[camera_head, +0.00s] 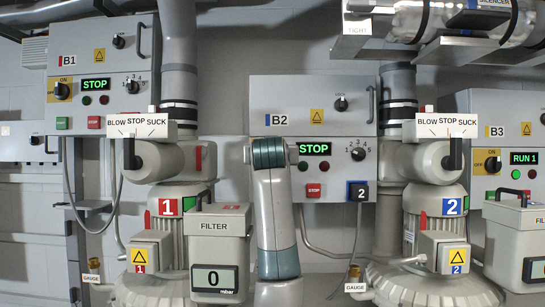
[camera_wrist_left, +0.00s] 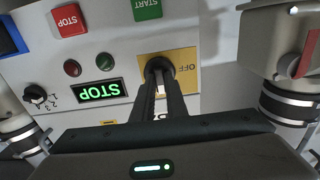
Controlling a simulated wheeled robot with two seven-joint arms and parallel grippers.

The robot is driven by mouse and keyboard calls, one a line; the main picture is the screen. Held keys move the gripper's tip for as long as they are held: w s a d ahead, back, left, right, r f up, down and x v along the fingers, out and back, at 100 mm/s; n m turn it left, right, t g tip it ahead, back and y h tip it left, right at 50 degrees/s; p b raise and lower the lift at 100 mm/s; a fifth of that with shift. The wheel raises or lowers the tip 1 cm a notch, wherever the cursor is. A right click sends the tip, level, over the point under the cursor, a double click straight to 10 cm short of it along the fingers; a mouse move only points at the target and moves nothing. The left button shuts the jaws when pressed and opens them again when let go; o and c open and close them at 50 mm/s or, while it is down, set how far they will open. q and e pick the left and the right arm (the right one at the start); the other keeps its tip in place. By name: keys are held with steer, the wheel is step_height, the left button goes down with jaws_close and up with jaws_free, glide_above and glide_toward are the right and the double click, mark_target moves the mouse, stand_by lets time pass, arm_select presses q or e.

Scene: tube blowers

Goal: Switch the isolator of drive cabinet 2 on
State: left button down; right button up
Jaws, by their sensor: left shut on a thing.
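Drive cabinet 2 (camera_head: 290,90) is the grey box marked B2 in the middle of the head view. Its display (camera_head: 312,146) reads STOP in green. My left arm hides its isolator there. In the left wrist view, which shows the cabinet upside down, the isolator (camera_wrist_left: 158,64) is a black knob on a yellow plate (camera_wrist_left: 186,62) with OFF readable. My left gripper (camera_wrist_left: 160,88) is shut on this knob, its two fingers reaching to it. The knob's exact angle is partly hidden by the fingers. My right gripper is in neither view.
Cabinets B1 (camera_head: 120,63) and B3 (camera_head: 492,103) stand on either side. Blower 1 (camera_head: 165,235) and blower 2 (camera_head: 430,205) with their filter boxes stand in front. In the left wrist view a red stop button (camera_wrist_left: 70,20) and green start button (camera_wrist_left: 147,8) are near the knob.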

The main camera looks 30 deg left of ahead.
arm_select(q)
steer(key=shift+f, duration=0.15)
steer(key=c, duration=1.8)
jaws_free()
steer(key=shift+o, duration=0.2)
steer(key=b+v, duration=0.8)
steer(key=v, duration=0.9)
steer(key=shift+s, duration=0.2)
